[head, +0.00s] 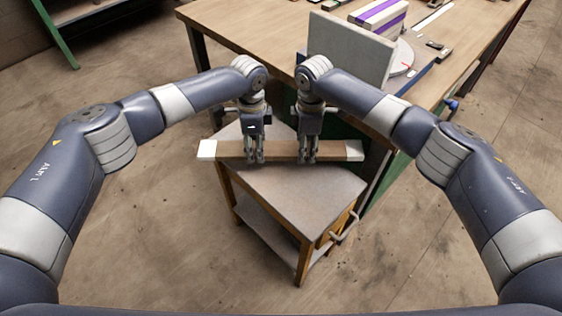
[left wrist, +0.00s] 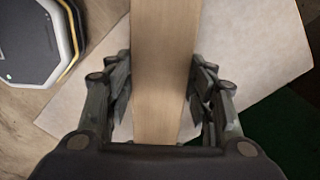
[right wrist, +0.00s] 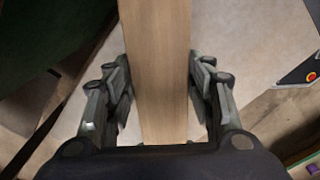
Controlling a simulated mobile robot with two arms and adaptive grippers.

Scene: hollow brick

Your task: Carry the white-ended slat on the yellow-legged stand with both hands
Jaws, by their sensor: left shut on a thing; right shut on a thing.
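The brown slat (head: 281,150) with white ends lies crosswise over the grey top of the yellow-legged stand (head: 300,196). Its left white end (head: 207,149) reaches past the stand's edge. My left gripper (head: 254,158) is shut on the slat left of its middle, and my right gripper (head: 308,158) is shut on it right of its middle. Both wrist views show the slat between the fingers, in the left wrist view (left wrist: 165,60) and the right wrist view (right wrist: 160,60). I cannot tell whether the slat touches the stand top.
A large wooden workbench (head: 255,32) stands behind the stand. On it are an upright grey panel (head: 350,50), a purple-striped block (head: 380,14) and small items. A green-legged rack (head: 58,35) is at the far left. The floor left and right of the stand is mostly clear.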

